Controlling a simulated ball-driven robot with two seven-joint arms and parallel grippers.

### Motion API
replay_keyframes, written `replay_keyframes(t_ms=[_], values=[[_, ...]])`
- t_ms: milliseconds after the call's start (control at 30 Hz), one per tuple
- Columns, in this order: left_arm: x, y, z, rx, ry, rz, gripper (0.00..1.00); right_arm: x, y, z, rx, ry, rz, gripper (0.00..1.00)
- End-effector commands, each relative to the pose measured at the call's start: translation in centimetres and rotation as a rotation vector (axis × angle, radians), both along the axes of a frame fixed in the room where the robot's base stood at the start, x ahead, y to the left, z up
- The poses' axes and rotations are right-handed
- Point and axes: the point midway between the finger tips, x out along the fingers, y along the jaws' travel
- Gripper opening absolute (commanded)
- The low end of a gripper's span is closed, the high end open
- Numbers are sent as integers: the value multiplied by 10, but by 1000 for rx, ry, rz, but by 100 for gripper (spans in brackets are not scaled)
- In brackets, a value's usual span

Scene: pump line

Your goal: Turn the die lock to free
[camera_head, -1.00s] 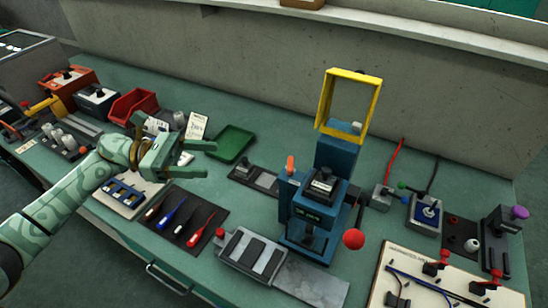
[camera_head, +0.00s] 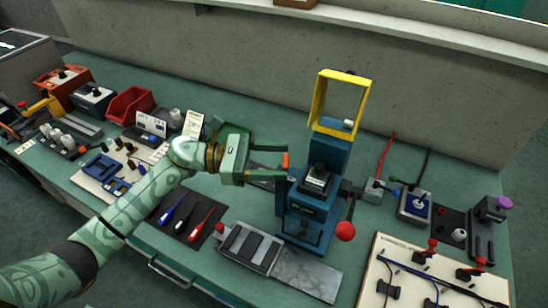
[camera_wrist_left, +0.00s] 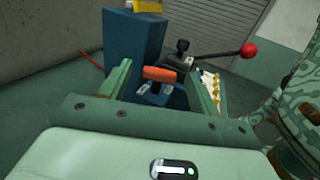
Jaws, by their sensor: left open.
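The blue press (camera_head: 306,225) stands at mid-bench with an orange lever (camera_head: 284,160) on its left side, which I take to be the die lock. My left gripper (camera_head: 279,165) is open, its fingers pointing right at the press. In the left wrist view the orange lever (camera_wrist_left: 160,74) lies crosswise between the open fingers (camera_wrist_left: 160,82), with gaps on both sides. I cannot tell whether either finger touches it. Lock markings are too small to read. My right gripper is not in view.
A yellow guard frame (camera_head: 318,103) rises above the press, and a red ball handle (camera_head: 345,231) sticks out at its right. A grey fixture (camera_head: 249,247) lies in front. Screwdrivers on a dark mat (camera_head: 166,222) lie below my left arm.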

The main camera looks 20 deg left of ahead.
Motion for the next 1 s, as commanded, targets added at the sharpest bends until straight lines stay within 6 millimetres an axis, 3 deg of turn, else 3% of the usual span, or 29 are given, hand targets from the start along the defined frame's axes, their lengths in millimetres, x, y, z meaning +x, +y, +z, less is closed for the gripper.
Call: replay_keyframes(t_ms=[267, 400, 433, 733, 1000], values=[[0, -1, 0, 1, 1, 0, 59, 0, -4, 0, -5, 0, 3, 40], [0, -1, 0, 1, 1, 0, 20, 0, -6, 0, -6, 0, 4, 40], [0, -1, 0, 0, 1, 0, 17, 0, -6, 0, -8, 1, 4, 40], [-1, -1, 1, 0, 1, 25, 17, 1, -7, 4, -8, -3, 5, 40], [-5, -3, 3, 0, 1, 160, 17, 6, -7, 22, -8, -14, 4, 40]])
